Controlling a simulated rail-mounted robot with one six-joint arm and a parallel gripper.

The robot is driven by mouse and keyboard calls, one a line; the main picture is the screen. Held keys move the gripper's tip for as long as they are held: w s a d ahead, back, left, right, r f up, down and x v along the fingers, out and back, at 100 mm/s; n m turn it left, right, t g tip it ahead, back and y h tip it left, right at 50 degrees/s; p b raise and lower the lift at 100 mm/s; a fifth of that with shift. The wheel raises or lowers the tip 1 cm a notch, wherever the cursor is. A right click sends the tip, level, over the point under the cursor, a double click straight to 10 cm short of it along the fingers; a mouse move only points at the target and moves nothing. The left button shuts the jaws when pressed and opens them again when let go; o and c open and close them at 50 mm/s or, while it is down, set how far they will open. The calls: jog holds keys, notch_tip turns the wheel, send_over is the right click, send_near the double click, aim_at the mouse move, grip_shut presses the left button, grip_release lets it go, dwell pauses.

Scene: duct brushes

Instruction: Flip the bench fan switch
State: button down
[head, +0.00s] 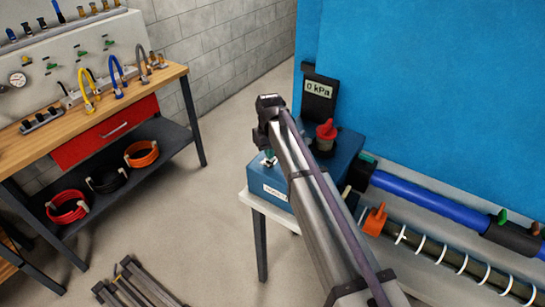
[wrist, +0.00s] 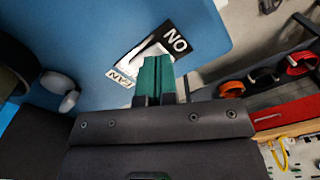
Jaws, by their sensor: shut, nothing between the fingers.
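The bench fan unit is a blue box (head: 262,182) on a small white-topped stand in the head view; my arm hides much of it. A pale switch lever (wrist: 145,43) shows on the plate, partly behind my fingers. My gripper (wrist: 156,58) is shut and empty, its green fingers over the plate beside the lever. I cannot tell whether they touch it. In the head view my gripper (head: 269,160) is just above the box.
A gauge reading 0 kPa (head: 319,90) and a red knob (head: 326,131) stand behind my arm. Blue duct (head: 430,202) and a clear ringed duct (head: 440,252) run right. A workbench (head: 150,85) with hoses stands left.

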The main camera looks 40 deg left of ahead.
jog(key=shift+f+b, duration=0.45)
notch_tip(320, 180, up, 7)
jog(key=p, duration=0.7)
jog(key=shift+r, duration=0.1)
jog(key=shift+s+d, duration=0.1)
jog(key=s+d+m, duration=0.2)
jog(key=d+m, duration=0.2)
jog(key=d, duration=1.6)
jog(key=s+d+m, duration=0.2)
jog(key=d+m, duration=0.2)
jog(key=d, duration=1.6)
jog(key=s+d+m, duration=0.3)
jog(key=d+m, duration=0.1)
jog(key=d, duration=1.6)
jog(key=shift+f+m, duration=0.3)
jog(key=shift+f, duration=0.05)
